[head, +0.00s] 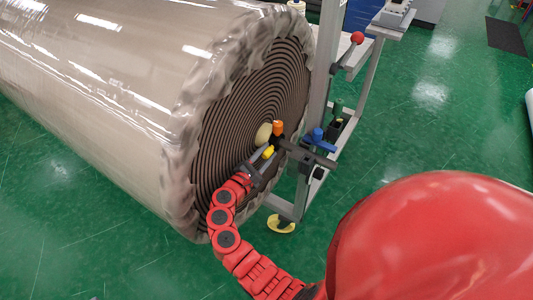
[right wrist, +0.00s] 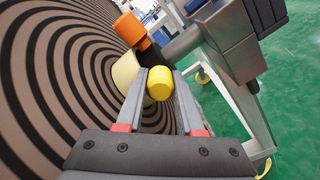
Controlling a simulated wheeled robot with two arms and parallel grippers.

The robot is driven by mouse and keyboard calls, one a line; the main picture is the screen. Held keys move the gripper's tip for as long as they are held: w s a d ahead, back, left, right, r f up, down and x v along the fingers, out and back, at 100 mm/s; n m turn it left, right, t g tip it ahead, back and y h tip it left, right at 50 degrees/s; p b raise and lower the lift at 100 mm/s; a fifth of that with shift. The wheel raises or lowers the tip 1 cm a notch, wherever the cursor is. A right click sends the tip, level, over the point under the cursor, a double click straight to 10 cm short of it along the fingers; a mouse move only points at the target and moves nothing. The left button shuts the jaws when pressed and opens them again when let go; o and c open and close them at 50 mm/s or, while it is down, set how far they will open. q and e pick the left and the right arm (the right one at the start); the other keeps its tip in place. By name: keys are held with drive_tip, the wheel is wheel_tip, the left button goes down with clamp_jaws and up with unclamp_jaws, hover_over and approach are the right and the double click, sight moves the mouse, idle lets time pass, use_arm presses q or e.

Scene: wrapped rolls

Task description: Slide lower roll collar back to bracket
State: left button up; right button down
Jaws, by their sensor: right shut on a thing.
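The large wrapped roll (head: 110,90) lies with its spiral end facing right. A cream core plug (head: 263,135) sits at its centre, and it also shows in the right wrist view (right wrist: 124,70). Beside it is a dark collar with an orange knob (head: 278,127) and a yellow knob (head: 268,152). A dark bar (head: 308,155) runs from there to the bracket with a blue knob (head: 318,135). My right gripper (head: 262,162) is shut on the yellow knob (right wrist: 160,83), one finger on each side. The collar's body is partly hidden. My left gripper is out of view.
A grey metal stand (head: 325,60) rises right of the roll's end. A red ball-ended lever (head: 357,38) sticks out from it. Green floor (head: 430,120) is open to the right.

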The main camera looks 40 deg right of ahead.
drive_tip(key=shift+s, duration=0.1)
idle(0.3)
drive_tip(key=shift+s+d+r+p, duration=0.1)
drive_tip(key=shift+s+d+p, duration=0.2)
drive_tip(key=shift+s+p, duration=0.55)
drive_tip(key=shift+s+d, duration=0.2)
drive_tip(key=shift+s, duration=0.2)
drive_tip(key=c, duration=0.5)
unclamp_jaws()
drive_tip(key=shift+c, duration=0.2)
drive_tip(key=v, duration=1.7)
drive_tip(key=shift+a, duration=0.2)
drive_tip(key=shift+c, duration=0.3)
